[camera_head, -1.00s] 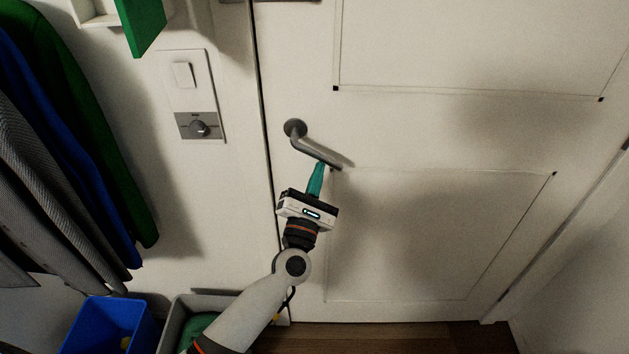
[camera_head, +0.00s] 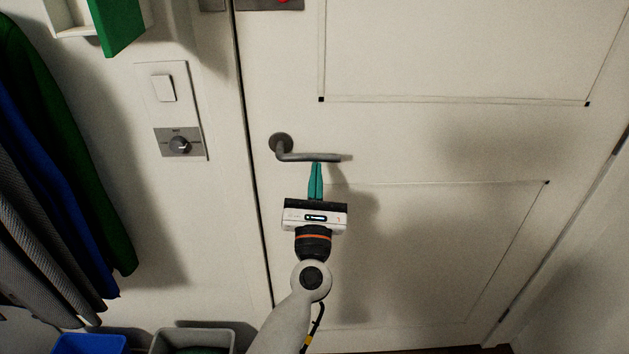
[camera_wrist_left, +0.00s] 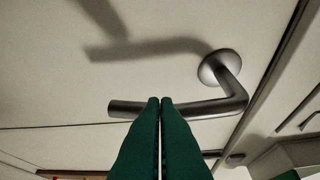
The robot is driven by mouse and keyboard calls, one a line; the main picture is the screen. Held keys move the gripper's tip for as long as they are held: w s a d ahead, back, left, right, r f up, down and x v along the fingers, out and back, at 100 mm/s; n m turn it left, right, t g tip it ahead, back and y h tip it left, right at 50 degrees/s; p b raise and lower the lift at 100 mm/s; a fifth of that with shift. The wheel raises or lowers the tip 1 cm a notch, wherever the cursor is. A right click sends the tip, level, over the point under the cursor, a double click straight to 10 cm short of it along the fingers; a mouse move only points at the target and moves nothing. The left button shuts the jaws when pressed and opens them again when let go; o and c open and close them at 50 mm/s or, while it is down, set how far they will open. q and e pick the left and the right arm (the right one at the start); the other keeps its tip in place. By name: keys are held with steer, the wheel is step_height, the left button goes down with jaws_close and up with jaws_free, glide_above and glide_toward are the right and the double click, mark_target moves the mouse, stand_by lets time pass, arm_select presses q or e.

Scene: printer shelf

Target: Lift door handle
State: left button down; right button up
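The grey metal door handle (camera_head: 308,156) is on the white door (camera_head: 420,140), near the door's left edge. Its lever is about level and points right from a round base. The handle also shows in the left wrist view (camera_wrist_left: 205,108). My left gripper (camera_head: 316,166) is just below the lever, with its teal fingers pointing up at it. In the left wrist view the fingertips (camera_wrist_left: 160,101) are together with nothing between them and overlap the lever; I cannot tell whether they touch it. My right gripper is not in view.
A wall panel with a switch and knob (camera_head: 172,112) is left of the door. Dark clothes (camera_head: 60,190) hang at the far left. A blue bin (camera_head: 90,344) and a grey bin (camera_head: 165,338) stand at the bottom left. The right part of the door is clear.

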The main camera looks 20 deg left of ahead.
arm_select(q)
steer(key=shift+d, duration=0.1)
stand_by(0.4)
steer(key=b+v, duration=0.2)
steer(key=v, duration=0.5)
steer(key=shift+s, duration=0.2)
steer(key=shift+f, duration=0.1)
